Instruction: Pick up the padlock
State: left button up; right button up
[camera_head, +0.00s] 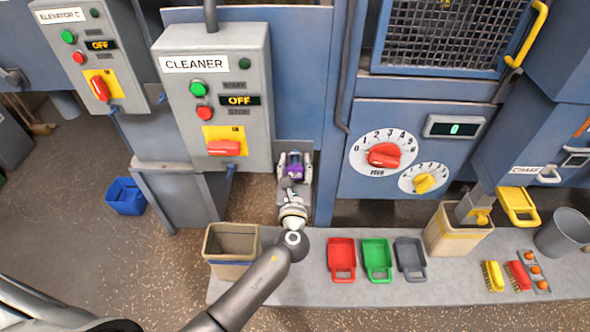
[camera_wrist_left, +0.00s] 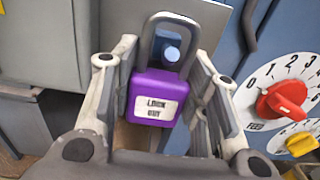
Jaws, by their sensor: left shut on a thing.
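The purple padlock (camera_wrist_left: 160,95) has a grey shackle and a white label reading "LOCK OUT". In the left wrist view it sits upright between the fingers of my left gripper (camera_wrist_left: 165,100), which is shut on its sides. A blue-grey peg shows through the shackle loop; I cannot tell whether the shackle hangs on it. In the head view the padlock (camera_head: 294,169) and my left gripper (camera_head: 295,172) are in front of the blue machine, right of the CLEANER box. My right gripper is not in view.
The CLEANER box (camera_head: 212,95) and a machine panel with a red feed dial (camera_head: 385,155) flank the gripper. Below, a grey ledge (camera_head: 310,288) carries a tan bin (camera_head: 231,268), red, green and grey scoops (camera_head: 376,258), and brushes. A blue bin (camera_head: 126,196) stands on the floor.

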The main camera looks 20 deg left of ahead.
pick_arm(q)
jog(key=b+v, duration=0.4)
jog(key=v, duration=1.3)
jog(key=s+a+r+m+h, duration=0.3)
jog(key=s+a+r+h, duration=0.2)
jog(key=s+a+r, duration=0.1)
jog(key=shift+r+t, duration=0.3)
jog(key=shift+r, duration=0.2)
jog(key=shift+s+a, duration=0.1)
jog(key=shift+a, duration=0.05)
